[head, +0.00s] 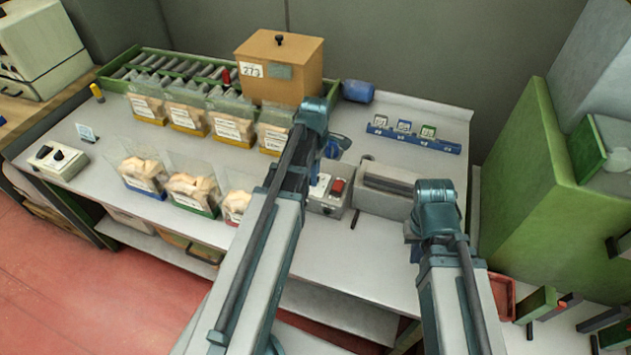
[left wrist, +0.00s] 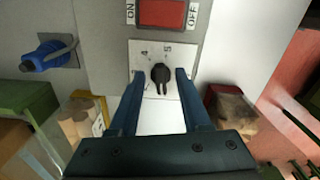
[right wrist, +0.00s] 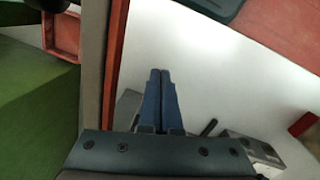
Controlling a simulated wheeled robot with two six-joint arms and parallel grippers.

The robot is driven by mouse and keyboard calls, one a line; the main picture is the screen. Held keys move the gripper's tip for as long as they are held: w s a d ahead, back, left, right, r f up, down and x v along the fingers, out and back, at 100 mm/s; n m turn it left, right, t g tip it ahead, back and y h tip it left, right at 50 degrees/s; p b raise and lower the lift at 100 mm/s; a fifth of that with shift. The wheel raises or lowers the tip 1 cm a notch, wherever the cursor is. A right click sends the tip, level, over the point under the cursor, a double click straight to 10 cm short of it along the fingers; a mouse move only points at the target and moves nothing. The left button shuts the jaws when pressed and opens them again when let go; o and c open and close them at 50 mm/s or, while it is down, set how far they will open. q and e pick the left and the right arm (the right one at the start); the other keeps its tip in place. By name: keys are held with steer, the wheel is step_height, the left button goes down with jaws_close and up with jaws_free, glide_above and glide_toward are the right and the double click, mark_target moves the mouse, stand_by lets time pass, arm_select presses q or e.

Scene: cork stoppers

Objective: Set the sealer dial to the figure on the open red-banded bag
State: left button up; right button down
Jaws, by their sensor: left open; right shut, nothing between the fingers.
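The sealer's control box (head: 329,197) stands on the bench with a red switch, partly behind my left arm. In the left wrist view its black dial knob (left wrist: 161,75) sits on a white plate (left wrist: 142,61) below the red ON/OFF switch (left wrist: 163,13). Figures 4 and 5 show; the dial's setting is unclear. My left gripper (left wrist: 160,73) is open, its fingers on either side of the knob; contact is unclear. The red-banded bag (head: 237,205) stands left of the box, its figure unreadable. My right gripper (right wrist: 160,72) is shut and empty.
Blue- and green-banded bags (head: 142,171) (head: 191,188) stand in front of a row of yellow-banded bags (head: 185,112). A cardboard-coloured box (head: 279,68) and a blue rack (head: 412,138) stand behind. A green cabinet (head: 560,190) bounds the right side.

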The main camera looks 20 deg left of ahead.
arm_select(q)
steer(key=shift+f, duration=0.35)
arm_select(e)
steer(key=shift+f, duration=0.35)
arm_select(q)
jaws_close()
